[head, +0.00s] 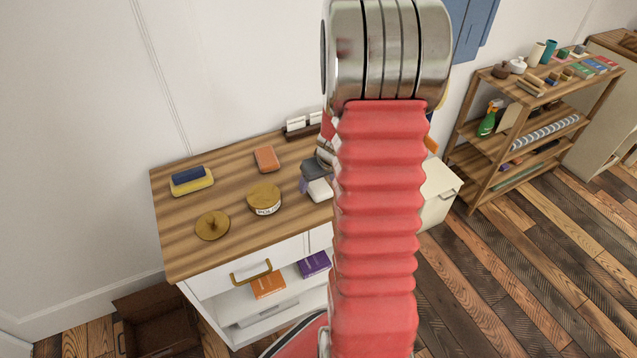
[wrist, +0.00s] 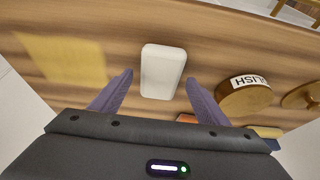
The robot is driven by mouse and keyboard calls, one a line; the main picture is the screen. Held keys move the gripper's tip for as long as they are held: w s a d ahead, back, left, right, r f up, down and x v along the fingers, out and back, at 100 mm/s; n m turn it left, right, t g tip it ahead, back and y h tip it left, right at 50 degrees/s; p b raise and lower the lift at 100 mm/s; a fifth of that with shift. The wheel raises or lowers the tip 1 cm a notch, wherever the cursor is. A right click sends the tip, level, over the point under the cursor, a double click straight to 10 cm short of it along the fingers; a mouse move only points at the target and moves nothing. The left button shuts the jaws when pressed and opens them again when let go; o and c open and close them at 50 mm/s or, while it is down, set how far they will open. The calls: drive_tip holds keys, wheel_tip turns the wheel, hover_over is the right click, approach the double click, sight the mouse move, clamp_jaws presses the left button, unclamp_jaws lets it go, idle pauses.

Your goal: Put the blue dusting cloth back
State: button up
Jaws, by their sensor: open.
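I cannot pick out a blue dusting cloth for certain. Blue hanging pieces (head: 470,28), which could be cloth, are on the wall at the top right in the head view. A dark blue block (head: 187,174) lies on a yellow piece (head: 192,187) at the left of the cabinet top. My gripper (wrist: 160,78) is open over the cabinet top, its fingers on either side of a white block (wrist: 163,70); the block also shows in the head view (head: 320,190). I cannot tell whether the fingers touch it. A flat yellow patch (wrist: 62,60) lies left of it in the wrist view.
The wooden cabinet top (head: 230,238) bears a polish tin (head: 264,197), its round lid (head: 212,225) and an orange block (head: 266,158). The drawer front (head: 235,275) is below, with an orange box (head: 268,285) under it. A stocked shelf (head: 520,125) stands right. My arm hides the cabinet's right part.

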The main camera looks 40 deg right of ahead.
drive_tip(key=v, duration=1.1)
drive_tip(key=shift+s+a+r, duration=0.1)
drive_tip(key=shift+a, duration=0.05)
idle(0.6)
drive_tip(key=a+r+n, duration=0.1)
drive_tip(key=a+r, duration=0.5)
drive_tip(key=a, duration=0.3)
drive_tip(key=s+a+r, duration=0.3)
drive_tip(key=a, duration=0.4)
drive_tip(key=s+a+r+n+t, duration=0.1)
drive_tip(key=s+a+r, duration=0.2)
drive_tip(key=a, duration=0.4)
drive_tip(key=s+a+r+n+y, duration=0.1)
drive_tip(key=s+a+r, duration=0.2)
drive_tip(key=s+a, duration=0.2)
drive_tip(key=shift+a, duration=0.95)
drive_tip(key=shift+c, duration=0.6)
